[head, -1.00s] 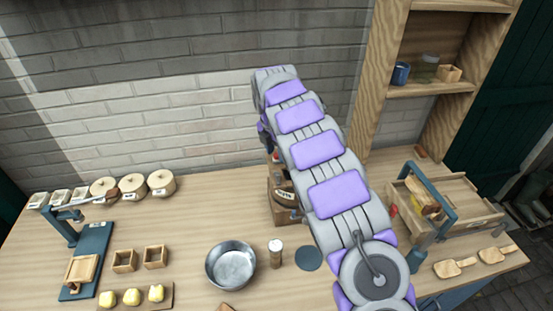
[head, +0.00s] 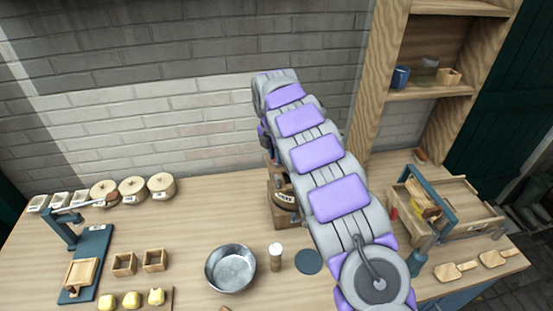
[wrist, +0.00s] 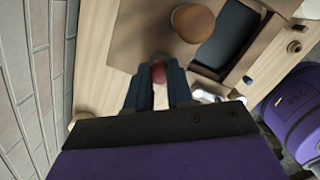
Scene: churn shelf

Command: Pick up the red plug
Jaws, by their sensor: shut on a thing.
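The red plug (wrist: 159,74) shows in the wrist view as a small rounded red end between the two dark blue fingers of my gripper (wrist: 160,68). The fingers are shut on it, one on each side, and hide part of it. A wooden surface lies beyond the fingertips; I cannot tell how far the plug is from it. In the head view my arm covers the gripper and the plug.
A wooden churn (head: 284,197) stands beside my arm. A metal bowl (head: 231,268) and a small jar (head: 275,257) are in front of it. A wooden crate (head: 462,210) stands right. Lidded round pots (head: 132,189) are at the back left. The brick wall is close behind.

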